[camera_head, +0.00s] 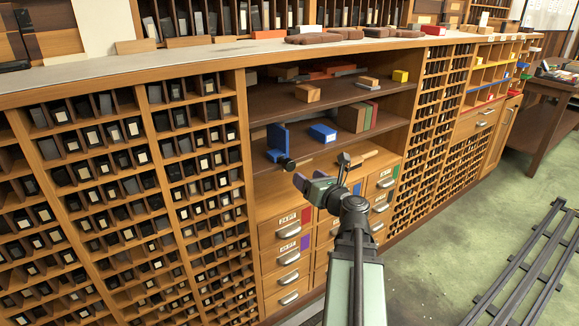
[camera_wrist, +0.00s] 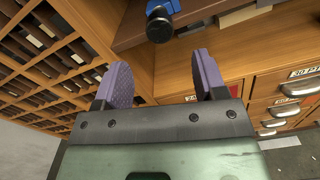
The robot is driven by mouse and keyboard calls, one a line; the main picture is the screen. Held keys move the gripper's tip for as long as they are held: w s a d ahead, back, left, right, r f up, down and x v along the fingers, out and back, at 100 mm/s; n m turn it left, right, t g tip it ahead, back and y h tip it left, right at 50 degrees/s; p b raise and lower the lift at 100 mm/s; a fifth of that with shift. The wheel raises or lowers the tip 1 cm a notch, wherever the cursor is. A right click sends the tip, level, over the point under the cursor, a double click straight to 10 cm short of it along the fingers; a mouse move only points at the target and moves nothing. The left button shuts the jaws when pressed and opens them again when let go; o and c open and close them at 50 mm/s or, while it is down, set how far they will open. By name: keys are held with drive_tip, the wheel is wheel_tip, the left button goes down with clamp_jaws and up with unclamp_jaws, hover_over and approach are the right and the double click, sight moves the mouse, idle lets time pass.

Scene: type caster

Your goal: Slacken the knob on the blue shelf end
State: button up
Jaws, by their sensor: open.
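The blue shelf end (camera_head: 277,138) stands upright on the middle shelf of the open bay. Its black knob (camera_head: 289,165) projects at the shelf's front edge. In the wrist view the knob (camera_wrist: 159,27) shows at the top centre, beyond and between the fingertips, with a bit of the blue shelf end (camera_wrist: 167,5) behind it. My gripper (camera_head: 320,172) is in front of the bay, just right of and slightly lower than the knob in the head view.
A blue block (camera_head: 322,133) lies on the same shelf to the right, near upright green and tan blocks (camera_head: 355,116). Labelled drawers (camera_head: 287,233) with metal handles are below. Pigeonholes (camera_head: 200,150) flank the bay. Dark rails (camera_head: 520,265) cross the green floor at right.

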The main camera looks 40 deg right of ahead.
sight(291, 166)
drive_tip(key=w, duration=1)
drive_tip(key=shift+d, duration=0.4)
drive_tip(key=shift+s, duration=0.1)
drive_tip(key=c, duration=0.9)
